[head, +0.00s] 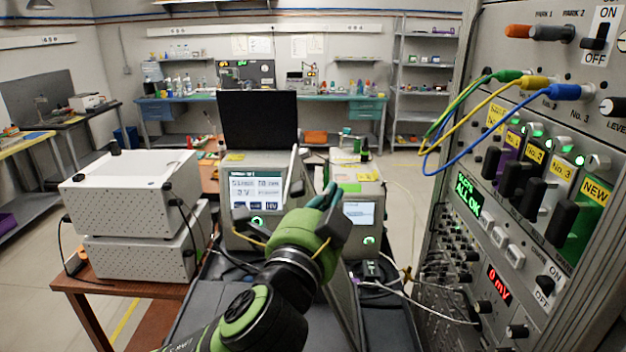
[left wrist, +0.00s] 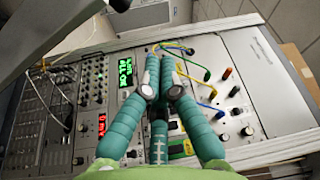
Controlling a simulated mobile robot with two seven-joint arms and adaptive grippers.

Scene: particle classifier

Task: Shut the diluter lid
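No readable label marks the diluter. Two cream instruments with screens stand in the middle of the head view, a left one (head: 240,236) and a right one (head: 368,191). A thin pale panel (head: 294,181) stands steeply tilted at the left one's right side; I cannot tell whether it is the lid. My left gripper (head: 330,197) is in front of the right instrument and hides part of it. In the left wrist view its teal fingers (left wrist: 159,76) come together at the tips, with nothing seen between them. My right gripper is not in view.
A tall rack panel (head: 480,120) with cables and switches stands close on the right. Two stacked white boxes (head: 130,195) sit on a brown table (head: 80,282) at left. A black monitor (head: 258,120) stands behind the instruments. Loose cables lie near the right instrument.

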